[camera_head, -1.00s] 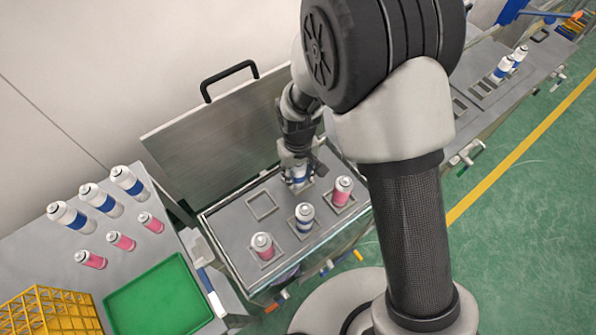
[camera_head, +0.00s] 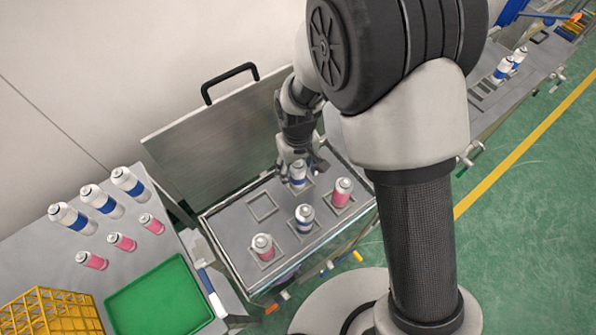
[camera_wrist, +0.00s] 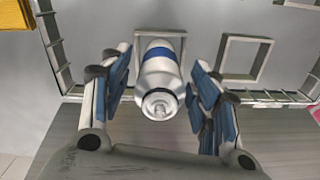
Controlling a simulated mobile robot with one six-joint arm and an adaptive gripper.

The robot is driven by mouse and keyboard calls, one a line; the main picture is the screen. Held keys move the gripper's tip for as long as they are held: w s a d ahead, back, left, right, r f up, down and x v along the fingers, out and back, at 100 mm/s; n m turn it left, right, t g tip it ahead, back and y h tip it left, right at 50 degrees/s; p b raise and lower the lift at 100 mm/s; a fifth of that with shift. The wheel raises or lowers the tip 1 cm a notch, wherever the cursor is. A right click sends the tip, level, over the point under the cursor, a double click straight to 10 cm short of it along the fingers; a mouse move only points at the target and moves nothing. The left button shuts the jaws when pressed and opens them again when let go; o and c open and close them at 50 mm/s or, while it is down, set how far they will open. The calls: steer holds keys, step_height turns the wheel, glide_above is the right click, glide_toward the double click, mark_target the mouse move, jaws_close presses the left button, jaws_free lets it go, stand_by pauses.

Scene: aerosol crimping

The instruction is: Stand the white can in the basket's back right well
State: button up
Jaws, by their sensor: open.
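A white can (camera_head: 298,174) with a blue band stands upright in the back right square well of the metal basket (camera_head: 232,226). In the wrist view the same can (camera_wrist: 160,75) is between my fingers, its base inside a square frame. My gripper (camera_head: 298,158) is open just above and behind the can. In the wrist view its fingers (camera_wrist: 160,105) are spread with a gap on both sides of the can. The back left well (camera_head: 262,206) is empty.
In the basket, a second white can (camera_head: 304,218) and two pink cans (camera_head: 342,192) (camera_head: 263,246) stand close by. The raised lid (camera_head: 215,135) is behind. Several cans, a green tray (camera_head: 158,300) and a yellow crate (camera_head: 48,312) are on the left table.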

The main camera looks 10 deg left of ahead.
step_height(320, 180, up, 10)
steer(key=shift+f+p, duration=0.25)
steer(key=shift+p, duration=0.55)
steer(key=shift+d+r, duration=0.1)
steer(key=s+d+r+m+t, duration=0.2)
steer(key=d+r+m, duration=0.1)
steer(key=d+r, duration=1)
steer(key=s+d+r+m+t, duration=0.2)
steer(key=s+d+r+m, duration=0.2)
steer(key=s+d+r, duration=0.3)
steer(key=s+d, duration=0.3)
steer(key=s, duration=0.2)
steer(key=shift+s+d+m+t, duration=0.3)
steer(key=shift+s, duration=0.1)
